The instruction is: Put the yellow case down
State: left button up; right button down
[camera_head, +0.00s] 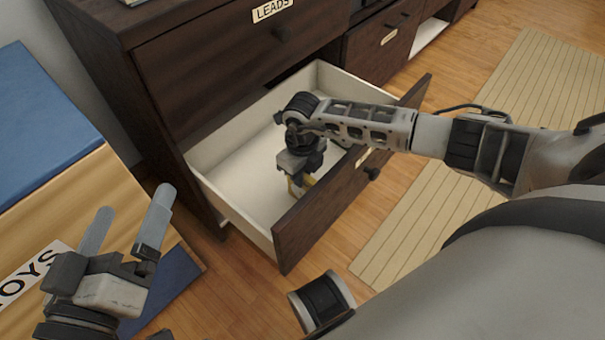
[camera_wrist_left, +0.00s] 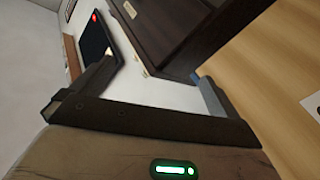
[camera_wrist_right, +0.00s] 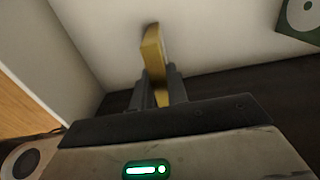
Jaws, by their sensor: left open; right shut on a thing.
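The yellow case (camera_wrist_right: 153,55) is thin and stands on edge between the fingers of my right gripper (camera_wrist_right: 165,85) in the right wrist view. In the head view the right gripper (camera_head: 298,180) reaches down inside the open drawer (camera_head: 232,170), and a small part of the yellow case (camera_head: 296,187) shows below it. The case is close to the drawer's pale floor; I cannot tell whether it touches. My left gripper (camera_head: 133,212) is open and empty at the lower left, outside the drawer. Its spread fingers also show in the left wrist view (camera_wrist_left: 150,85).
A dark cabinet (camera_head: 180,75) with a drawer labelled LEADS stands behind the open drawer. A wooden box (camera_head: 90,215) marked TOYS with a blue top is at the left. A striped rug (camera_head: 440,200) lies at the right. A green case with a disc (camera_wrist_right: 302,18) shows in the right wrist view.

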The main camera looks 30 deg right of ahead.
pick_arm(q)
jog(key=shift+f, duration=0.1)
pick_arm(e)
jog(key=shift+f, duration=0.15)
jog(key=c, duration=1.4)
grip_release()
pick_arm(q)
jog(key=shift+w+r, duration=0.15)
jog(key=shift+r, duration=0.1)
pick_arm(e)
jog(key=shift+o, duration=0.2)
pick_arm(q)
jog(key=shift+r, duration=0.15)
pick_arm(e)
jog(key=shift+r, duration=0.55)
pick_arm(q)
jog(key=p, duration=0.1)
jog(key=f+m+g+y+p, duration=0.1)
jog(key=p, duration=0.1)
jog(key=a+f+p, duration=0.1)
jog(key=p, duration=0.1)
jog(key=shift+s+f+m+y, duration=0.25)
jog(key=shift+s+m+y, duration=0.05)
jog(key=shift+y, duration=0.1)
pick_arm(e)
notch_tip(320, 180, up, 11)
jog(key=shift+r, duration=0.15)
